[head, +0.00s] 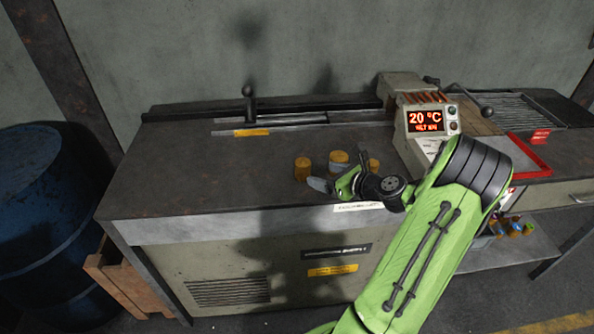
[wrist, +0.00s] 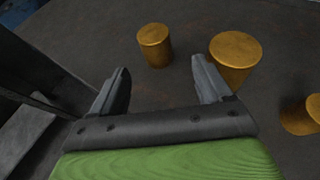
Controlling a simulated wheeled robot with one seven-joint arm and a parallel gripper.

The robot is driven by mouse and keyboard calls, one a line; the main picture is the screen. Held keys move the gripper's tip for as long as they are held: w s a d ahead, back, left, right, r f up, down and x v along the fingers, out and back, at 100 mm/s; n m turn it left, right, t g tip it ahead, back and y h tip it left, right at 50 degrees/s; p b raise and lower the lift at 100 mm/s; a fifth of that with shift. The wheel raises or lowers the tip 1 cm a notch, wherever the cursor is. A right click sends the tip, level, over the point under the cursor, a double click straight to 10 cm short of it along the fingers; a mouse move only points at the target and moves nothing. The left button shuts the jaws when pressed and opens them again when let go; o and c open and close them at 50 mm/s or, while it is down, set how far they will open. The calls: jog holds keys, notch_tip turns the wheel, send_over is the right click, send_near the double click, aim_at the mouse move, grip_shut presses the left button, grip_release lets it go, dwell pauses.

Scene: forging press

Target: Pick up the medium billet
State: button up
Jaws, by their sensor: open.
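Three orange-brown cylindrical billets stand upright on the dark bench. In the head view they are a left billet (head: 303,169), a middle billet (head: 338,160) and a right billet (head: 373,165), the last two partly hidden by my arm. In the wrist view one small-looking billet (wrist: 155,46) stands ahead of the fingertips, a larger-looking one (wrist: 235,58) stands beyond the right finger, and a third (wrist: 300,116) is cut by the right edge. I cannot tell surely which is medium. My gripper (wrist: 161,76) is open and empty, low over the bench; it also shows in the head view (head: 333,176).
A control box (head: 425,121) reading 20 °C and a red-edged tray (head: 530,160) stand right of the billets. A rail with a dark upright handle (head: 249,103) runs along the back. The bench's left part (head: 180,180) is clear. A blue barrel (head: 35,200) stands at left.

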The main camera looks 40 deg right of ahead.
aim_at(308, 171)
jog(key=x, duration=0.4)
jog(key=shift+w+a+f+b, duration=0.1)
jog(key=shift+w+f+b, duration=0.05)
jog(key=shift+w+b, duration=0.2)
jog(key=x, duration=0.1)
jog(key=b+x, duration=0.1)
jog(key=x, duration=0.3)
jog(key=shift+a, duration=0.3)
jog(key=shift+s, duration=0.1)
grip_shut()
